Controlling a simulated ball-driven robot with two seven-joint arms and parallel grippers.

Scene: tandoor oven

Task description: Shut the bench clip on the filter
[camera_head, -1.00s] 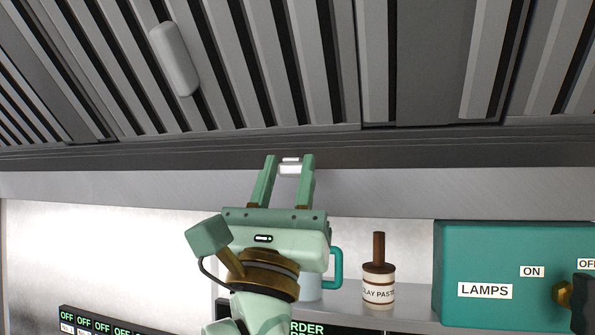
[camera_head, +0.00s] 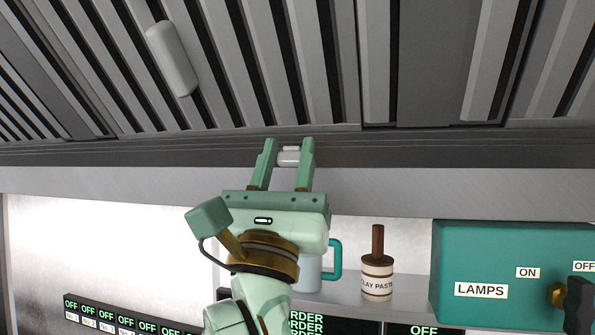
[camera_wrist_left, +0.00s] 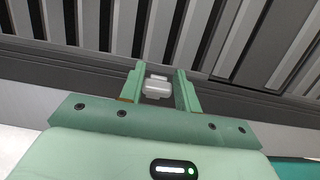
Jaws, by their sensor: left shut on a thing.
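My left gripper (camera_head: 288,147) reaches up from below to the dark front rail of the hood, fingers pointing up. It is shut on a small white piece, which looks like the bench clip (camera_head: 289,158). The clip (camera_wrist_left: 157,87) also sits between the two fingers in the left wrist view. The slatted metal filter (camera_head: 265,70) slopes overhead, just behind the rail, with a pale handle (camera_head: 172,58) on it. Whether the clip touches the filter cannot be told. My right gripper is not in view.
Below the hood, a shelf holds a mug (camera_head: 309,272) partly behind my left arm, a clay paste jar (camera_head: 377,278) and a teal lamp switch box (camera_head: 500,270). A row of OFF displays (camera_head: 120,315) is at the lower left. The wall left of my arm is clear.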

